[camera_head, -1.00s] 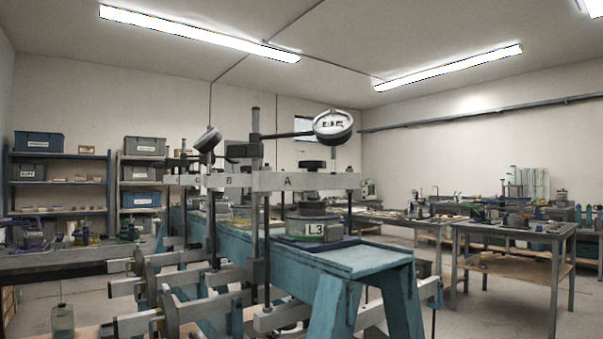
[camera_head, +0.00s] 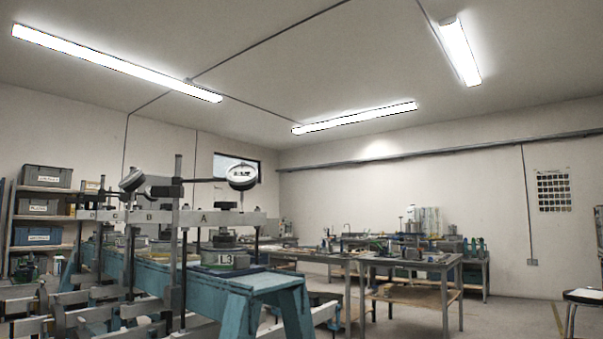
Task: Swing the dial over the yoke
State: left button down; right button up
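A round dial (camera_head: 242,175) with a pale face sits on a horizontal arm fixed to an upright post, above and to the right of the beam marked A. The yoke, which I take to be the grey crossbeam (camera_head: 222,218) marked A, spans two uprights over a cell (camera_head: 222,259) labelled L3 on the blue bench (camera_head: 262,280). A second dial (camera_head: 132,180) hangs farther left, over the beams marked B and C (camera_head: 140,217). Neither of my grippers shows in the head view.
Several grey lever bars (camera_head: 60,320) stick out at the lower left. A work table (camera_head: 415,264) with small tools stands to the right, and shelves with bins (camera_head: 45,207) stand at the left. Open floor (camera_head: 500,315) lies at the lower right. A stool (camera_head: 584,297) stands at the right edge.

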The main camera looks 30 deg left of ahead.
aim_at(156, 191)
jog(key=z, duration=0.15)
jog(key=i, duration=0.95)
jog(key=u, duration=1.65)
